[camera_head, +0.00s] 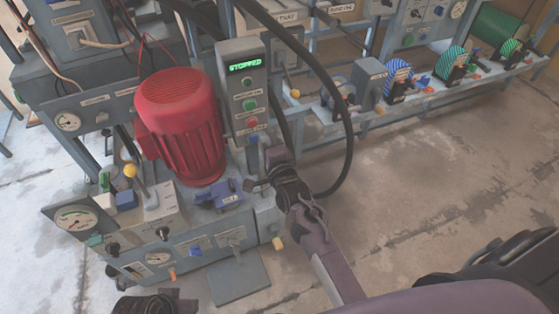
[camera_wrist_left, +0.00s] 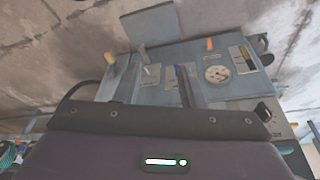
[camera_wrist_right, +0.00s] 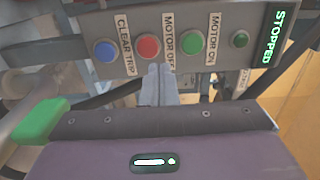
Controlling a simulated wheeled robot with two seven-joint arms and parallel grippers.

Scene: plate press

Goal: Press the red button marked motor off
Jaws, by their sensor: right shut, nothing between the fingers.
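In the right wrist view the grey panel (camera_wrist_right: 80,22) carries the red button (camera_wrist_right: 148,46) with its MOTOR OFF label, between a blue CLEAR TRIP button (camera_wrist_right: 105,50) and a green MOTOR ON button (camera_wrist_right: 193,43). My right gripper (camera_wrist_right: 160,72) is shut and empty, its tips close to the panel's edge by the MOTOR OFF label; contact cannot be told. In the head view the red button (camera_head: 252,124) shows below the green STOPPED display (camera_head: 245,65); my right gripper (camera_head: 262,160) is below it. My left gripper (camera_wrist_left: 185,85) is low at front left, its jaws unclear.
A red motor (camera_head: 182,125) stands left of the panel. A black hose (camera_head: 345,120) loops to its right. A yellow-knobbed lever (camera_head: 135,180) and gauges (camera_head: 75,218) sit on the bench at front left. Open floor (camera_head: 440,170) lies to the right.

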